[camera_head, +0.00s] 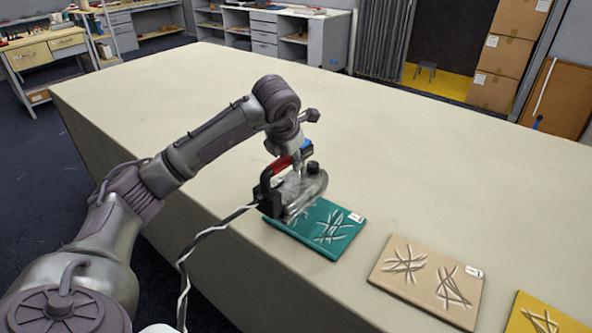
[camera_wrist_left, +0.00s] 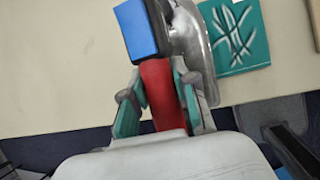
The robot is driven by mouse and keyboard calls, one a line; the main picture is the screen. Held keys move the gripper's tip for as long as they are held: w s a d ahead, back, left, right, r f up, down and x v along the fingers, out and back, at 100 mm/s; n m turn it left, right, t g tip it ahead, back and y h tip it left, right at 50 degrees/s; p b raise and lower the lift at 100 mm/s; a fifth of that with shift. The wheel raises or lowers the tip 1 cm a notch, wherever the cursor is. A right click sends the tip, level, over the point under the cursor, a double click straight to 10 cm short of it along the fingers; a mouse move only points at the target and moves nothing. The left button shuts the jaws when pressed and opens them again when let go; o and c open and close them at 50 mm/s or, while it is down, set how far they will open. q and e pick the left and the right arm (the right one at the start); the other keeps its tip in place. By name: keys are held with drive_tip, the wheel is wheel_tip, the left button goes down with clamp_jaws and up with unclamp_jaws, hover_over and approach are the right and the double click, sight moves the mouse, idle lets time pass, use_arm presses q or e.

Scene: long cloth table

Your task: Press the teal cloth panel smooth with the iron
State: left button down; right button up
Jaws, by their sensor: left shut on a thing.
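The teal cloth panel (camera_head: 331,230) lies flat on the table, with pale crease marks showing on it. It also shows in the left wrist view (camera_wrist_left: 256,48), beside the iron. The iron (camera_head: 311,186) has a metal body, a red and black handle and a cord. It covers the panel's far left part in the head view; I cannot tell if its sole touches the cloth. My left gripper (camera_wrist_left: 157,98) is shut on the red iron handle (camera_wrist_left: 158,80). My right gripper is not in view.
A tan panel (camera_head: 425,285) and a yellow panel (camera_head: 530,322), both creased, lie to the right along the table's near edge. The cord (camera_head: 205,232) hangs over that edge. The far part of the table (camera_head: 230,75) is clear.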

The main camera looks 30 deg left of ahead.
sight(291, 182)
use_arm(q)
drive_tip(key=shift+w+a+r+n, duration=0.2)
drive_tip(key=shift+w+a+n, duration=0.2)
drive_tip(key=shift+w, duration=0.1)
drive_tip(key=shift+f, duration=0.15)
drive_tip(key=shift+s+d+f+b, duration=0.15)
drive_tip(key=shift+f+b, duration=0.35)
drive_tip(key=shift+b, duration=0.15)
wheel_tip(291, 182, down, 3)
drive_tip(key=shift+r+b, duration=0.1)
drive_tip(key=shift+b, duration=0.75)
drive_tip(key=shift+f+b, duration=0.4)
drive_tip(key=shift+f, duration=0.2)
drive_tip(key=shift+f+b, duration=0.5)
drive_tip(key=shift+f, duration=0.1)
drive_tip(key=shift+s+f, duration=0.15)
drive_tip(key=shift+f, duration=0.2)
